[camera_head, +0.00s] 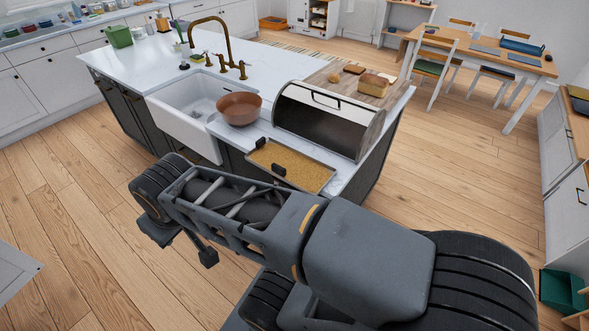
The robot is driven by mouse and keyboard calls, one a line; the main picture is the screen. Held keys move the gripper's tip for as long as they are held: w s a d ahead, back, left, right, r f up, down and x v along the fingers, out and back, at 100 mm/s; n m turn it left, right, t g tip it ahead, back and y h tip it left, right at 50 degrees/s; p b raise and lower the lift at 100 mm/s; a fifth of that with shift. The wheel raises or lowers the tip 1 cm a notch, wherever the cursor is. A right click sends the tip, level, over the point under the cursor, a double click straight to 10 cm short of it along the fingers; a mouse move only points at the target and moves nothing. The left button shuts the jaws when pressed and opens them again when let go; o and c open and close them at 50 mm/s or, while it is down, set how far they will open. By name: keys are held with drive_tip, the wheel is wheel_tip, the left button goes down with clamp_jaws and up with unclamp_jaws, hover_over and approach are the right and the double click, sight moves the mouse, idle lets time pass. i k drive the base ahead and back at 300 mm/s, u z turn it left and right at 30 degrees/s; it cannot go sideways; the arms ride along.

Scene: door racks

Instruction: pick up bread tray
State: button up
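A shallow rectangular tray with a golden, grainy-looking surface and a grey rim (307,171) lies on the near right part of the white island counter, in front of the bread box; I take it as the bread tray. Two small black blocks show at it, one by its back left corner (261,142) and one at its front rim (279,170). I cannot tell whether they belong to the tray or to my gripper. My grey arm crosses the foreground below the tray. I cannot clearly make out my gripper's fingers or their opening. Nothing is visibly lifted.
A bread box (325,117) stands right behind the tray. A brown bowl (239,108) sits to its left by the white sink (190,100). A bread loaf (373,85) lies on a wooden board behind the bread box. Wooden floor (460,165) is clear to the right.

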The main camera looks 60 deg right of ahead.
sight(308, 175)
drive_tip(key=k, duration=0.45)
drive_tip(key=z, duration=1.1)
drive_tip(key=i, duration=0.5)
drive_tip(key=u, duration=0.05)
